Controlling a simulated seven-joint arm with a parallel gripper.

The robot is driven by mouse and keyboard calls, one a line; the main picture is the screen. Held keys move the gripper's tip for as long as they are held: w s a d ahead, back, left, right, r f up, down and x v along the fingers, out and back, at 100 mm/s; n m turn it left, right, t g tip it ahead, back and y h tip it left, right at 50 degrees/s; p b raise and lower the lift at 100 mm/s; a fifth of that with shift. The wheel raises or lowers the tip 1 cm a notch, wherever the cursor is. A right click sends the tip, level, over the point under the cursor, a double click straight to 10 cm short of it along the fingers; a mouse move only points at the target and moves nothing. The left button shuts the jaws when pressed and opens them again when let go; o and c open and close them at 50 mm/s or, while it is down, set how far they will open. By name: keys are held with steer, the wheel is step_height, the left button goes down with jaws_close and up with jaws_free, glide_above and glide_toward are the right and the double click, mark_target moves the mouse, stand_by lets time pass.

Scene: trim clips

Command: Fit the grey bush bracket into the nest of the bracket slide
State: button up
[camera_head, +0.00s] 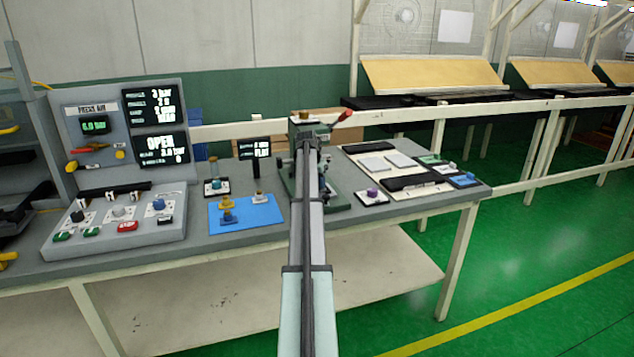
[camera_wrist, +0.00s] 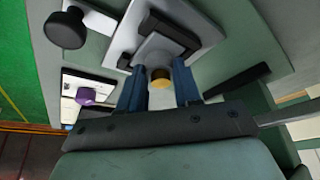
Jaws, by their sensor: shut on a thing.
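My gripper (camera_wrist: 159,70) has its two blue fingers closed on the grey bush bracket (camera_wrist: 160,79), whose round brass-coloured bush shows between the fingertips in the wrist view. Just beyond it is what looks like the bracket slide (camera_wrist: 127,36), a pale plate with dark blocks on the green machine. The bracket overlaps it in the picture; I cannot tell whether it touches or sits in the nest, which is largely hidden. In the head view the green machine (camera_head: 338,199) stands on the bench, and my arm hides the gripper and the bracket.
A red-tipped lever (camera_head: 345,116) rises from the machine; a black knob (camera_wrist: 66,29) is at upper left in the wrist view. A blue mat (camera_head: 262,214) with brass-coloured parts lies left. A purple-topped part (camera_head: 372,194) and a pale tray (camera_head: 390,163) lie right. A control panel (camera_head: 115,225) stands far left.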

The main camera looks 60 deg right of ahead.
steer(key=shift+f, duration=0.15)
steer(key=o, duration=1.1)
steer(key=shift+c, duration=0.2)
steer(key=v, duration=1.2)
